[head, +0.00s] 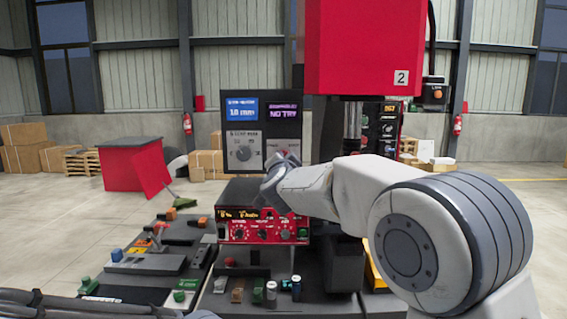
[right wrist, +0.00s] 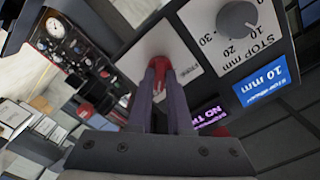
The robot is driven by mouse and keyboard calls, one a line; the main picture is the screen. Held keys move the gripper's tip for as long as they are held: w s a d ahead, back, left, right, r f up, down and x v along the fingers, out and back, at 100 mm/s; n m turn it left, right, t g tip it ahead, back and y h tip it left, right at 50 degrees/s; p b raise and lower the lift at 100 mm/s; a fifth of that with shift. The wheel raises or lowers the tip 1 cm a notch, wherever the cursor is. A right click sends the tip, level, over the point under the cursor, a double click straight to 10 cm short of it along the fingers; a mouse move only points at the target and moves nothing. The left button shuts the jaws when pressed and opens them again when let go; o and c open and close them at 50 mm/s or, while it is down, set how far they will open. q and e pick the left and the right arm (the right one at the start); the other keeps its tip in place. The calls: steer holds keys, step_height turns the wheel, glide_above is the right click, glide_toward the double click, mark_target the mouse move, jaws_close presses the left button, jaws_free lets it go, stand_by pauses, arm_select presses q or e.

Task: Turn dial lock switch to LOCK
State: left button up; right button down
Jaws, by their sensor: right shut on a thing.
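My right gripper (right wrist: 158,80) is shut on this red switch. The fingers cover part of the switch, and its plate's lettering cannot be read. My left gripper is not in view.
A red-fronted control box (head: 262,232) with knobs sits below the panel. A big red machine head (head: 362,48) hangs above right. A bench (head: 150,265) with levers and coloured buttons lies left. Small coloured knobs stand at the front middle.

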steer(key=shift+a+f, duration=0.1)
stand_by(0.3)
steer(key=c, duration=0.8)
jaws_free()
steer(key=shift+c, duration=0.2)
steer(key=s+b, duration=0.2)
steer(key=s, duration=0.8)
steer(key=shift+s+b, duration=0.25)
steer(key=shift+b, duration=0.05)
